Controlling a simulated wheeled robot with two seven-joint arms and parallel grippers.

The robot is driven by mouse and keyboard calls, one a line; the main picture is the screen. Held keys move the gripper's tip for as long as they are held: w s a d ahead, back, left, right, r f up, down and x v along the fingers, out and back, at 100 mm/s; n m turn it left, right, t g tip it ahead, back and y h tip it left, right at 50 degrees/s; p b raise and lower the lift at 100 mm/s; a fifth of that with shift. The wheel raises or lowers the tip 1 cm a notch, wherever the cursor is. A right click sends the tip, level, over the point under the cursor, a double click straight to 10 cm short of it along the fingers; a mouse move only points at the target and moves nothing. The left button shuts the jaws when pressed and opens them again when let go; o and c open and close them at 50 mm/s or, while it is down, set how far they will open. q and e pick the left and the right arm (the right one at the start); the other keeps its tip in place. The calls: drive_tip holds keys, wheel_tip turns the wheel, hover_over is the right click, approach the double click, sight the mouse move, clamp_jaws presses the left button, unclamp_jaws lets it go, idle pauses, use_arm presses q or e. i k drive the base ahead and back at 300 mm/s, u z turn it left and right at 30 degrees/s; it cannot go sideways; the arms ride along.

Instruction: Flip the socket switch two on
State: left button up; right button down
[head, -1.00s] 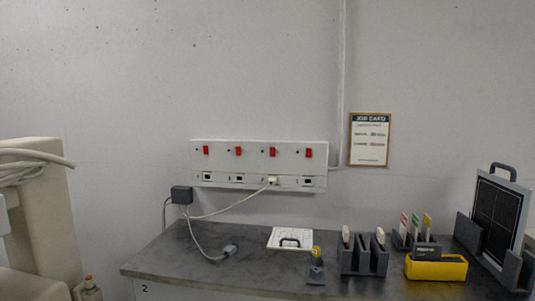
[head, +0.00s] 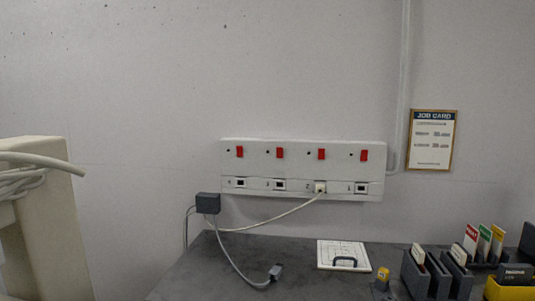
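A white socket panel (head: 302,168) is fixed to the wall, with a row of red switches above a row of sockets. From left to right the red switches are the first (head: 239,152), the second (head: 280,153), the third (head: 321,154) and the fourth (head: 364,155). A pale plug (head: 320,188) sits in the third socket from the left, and its cable runs down to the left. The small marks beside the sockets are too small to read surely, and I cannot tell which switches are on. Neither of my grippers is in view.
A dark grey bench (head: 215,270) stands below the panel. On it are a white board with a handle (head: 343,255), a cable connector (head: 275,272), a yellow-topped item (head: 382,276) and grey racks (head: 417,276). A grey adapter (head: 208,203) is left of the panel. A beige unit (head: 50,220) stands at left.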

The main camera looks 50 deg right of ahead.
sight(321, 152)
drive_tip(key=z, duration=0.35)
drive_tip(key=i, duration=0.85)
drive_tip(key=z, duration=0.7)
